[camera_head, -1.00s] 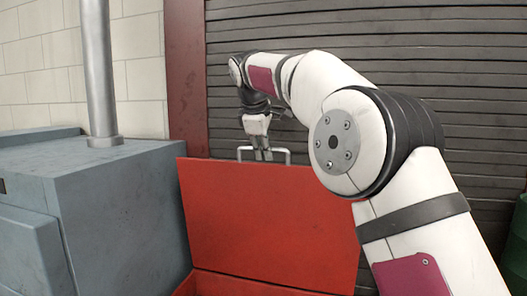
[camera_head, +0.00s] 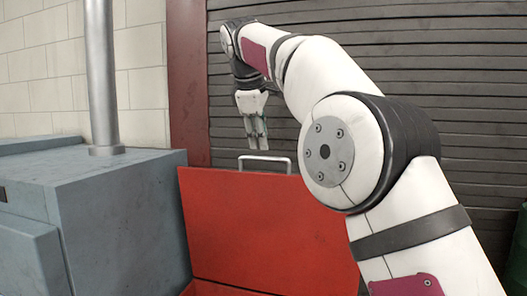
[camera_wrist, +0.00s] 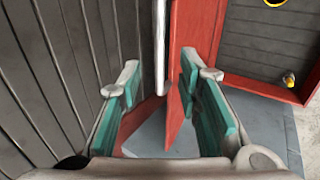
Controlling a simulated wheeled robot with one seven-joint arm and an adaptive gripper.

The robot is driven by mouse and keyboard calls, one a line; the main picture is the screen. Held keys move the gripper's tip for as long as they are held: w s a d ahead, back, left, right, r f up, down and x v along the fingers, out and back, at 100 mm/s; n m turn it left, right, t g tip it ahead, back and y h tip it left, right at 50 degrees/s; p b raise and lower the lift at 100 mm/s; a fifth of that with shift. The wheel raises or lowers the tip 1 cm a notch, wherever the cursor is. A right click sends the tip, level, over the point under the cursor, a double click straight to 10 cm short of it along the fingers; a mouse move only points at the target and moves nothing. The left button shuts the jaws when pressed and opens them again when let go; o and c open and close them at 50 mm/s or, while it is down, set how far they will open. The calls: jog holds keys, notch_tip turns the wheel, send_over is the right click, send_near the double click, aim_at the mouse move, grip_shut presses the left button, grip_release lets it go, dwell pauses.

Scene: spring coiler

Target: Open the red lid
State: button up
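The red lid (camera_head: 265,225) stands raised in the head view, with a silver bar handle (camera_head: 266,163) along its top edge. In the wrist view the lid (camera_wrist: 195,45) shows edge-on, and the pale handle (camera_wrist: 160,50) runs down the middle, between the lines of the fingers. My gripper (camera_head: 257,147) is above the handle, pointing down, apart from it. In the wrist view my gripper (camera_wrist: 160,100) has its two teal-padded fingers wide apart with nothing held between them.
A blue-grey metal cabinet (camera_head: 120,215) with a vertical pipe (camera_head: 101,80) stands left of the lid. A grey slatted shutter (camera_head: 400,40) is close behind. The red box interior (camera_wrist: 265,45) shows at right in the wrist view, with a small yellow item (camera_wrist: 289,80).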

jog(key=shift+v, duration=1.6)
jog(key=shift+s, duration=0.1)
jog(key=s+d+f+m, duration=0.25)
jog(key=s+d, duration=0.25)
jog(key=s, duration=0.4)
jog(key=s+d+f+m, duration=0.1)
jog(key=s+d+m, duration=0.35)
jog(key=s, duration=0.45)
jog(key=s+d+f+m+y, duration=0.1)
jog(key=s+d+f+m, duration=0.2)
jog(key=s+f, duration=0.7)
jog(key=s+d+f+m+y, duration=0.1)
jog(key=s+d+f+m, duration=0.2)
jog(key=s+f, duration=0.8)
jog(key=shift+s+m+g, duration=0.25)
jog(key=shift+m+g, duration=0.05)
jog(key=shift+m, duration=0.2)
